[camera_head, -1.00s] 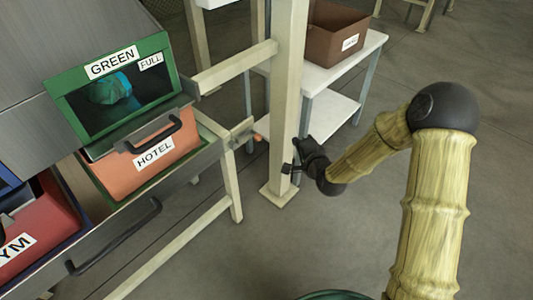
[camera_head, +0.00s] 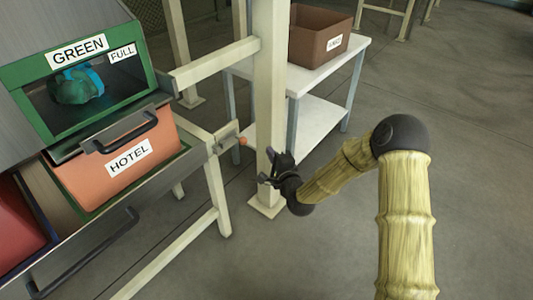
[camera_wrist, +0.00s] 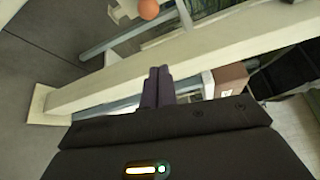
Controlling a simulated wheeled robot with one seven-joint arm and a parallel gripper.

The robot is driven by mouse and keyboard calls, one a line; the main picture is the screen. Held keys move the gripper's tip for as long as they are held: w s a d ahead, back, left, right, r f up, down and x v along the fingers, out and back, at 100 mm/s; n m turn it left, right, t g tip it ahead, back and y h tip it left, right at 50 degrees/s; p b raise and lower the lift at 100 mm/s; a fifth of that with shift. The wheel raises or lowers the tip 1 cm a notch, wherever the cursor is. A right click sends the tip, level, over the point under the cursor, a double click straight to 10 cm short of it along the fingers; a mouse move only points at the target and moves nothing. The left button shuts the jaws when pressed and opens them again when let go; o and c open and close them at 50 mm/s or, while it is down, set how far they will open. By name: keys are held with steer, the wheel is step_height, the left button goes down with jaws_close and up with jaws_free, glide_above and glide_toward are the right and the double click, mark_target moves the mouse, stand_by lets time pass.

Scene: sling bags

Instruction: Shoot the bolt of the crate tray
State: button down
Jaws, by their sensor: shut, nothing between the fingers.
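The bolt (camera_head: 226,138) is a small metal fitting at the right end of the crate tray (camera_head: 203,159), with an orange round knob (camera_head: 243,141) on its end. The knob also shows at the top edge of the wrist view (camera_wrist: 148,9). The tray slopes and holds an orange crate (camera_head: 84,180) labelled HOTEL. My gripper (camera_head: 270,170) is shut and empty, to the right of and below the knob in the head view, apart from it. In the wrist view its dark fingertips (camera_wrist: 158,72) are together, against a pale beam. How far the bolt is slid cannot be told.
A pale upright post (camera_head: 270,100) stands just behind my gripper. A green-framed bin (camera_head: 30,75) labelled GREEN and FULL sits above the crate. A white side table (camera_head: 318,122) with a brown box (camera_head: 309,46) stands behind. Floor to the right is clear.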

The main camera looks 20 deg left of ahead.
steer(key=w+a+b, duration=0.3)
steer(key=a+b, duration=0.1)
steer(key=a, duration=0.3)
steer(key=shift+w+a+b, duration=0.2)
steer(key=shift+b, duration=0.1)
steer(key=shift+r, duration=0.1)
steer(key=shift+s+a, duration=0.35)
steer(key=shift+s, duration=0.5)
steer(key=shift+s+a, duration=0.35)
steer(key=shift+s, duration=0.5)
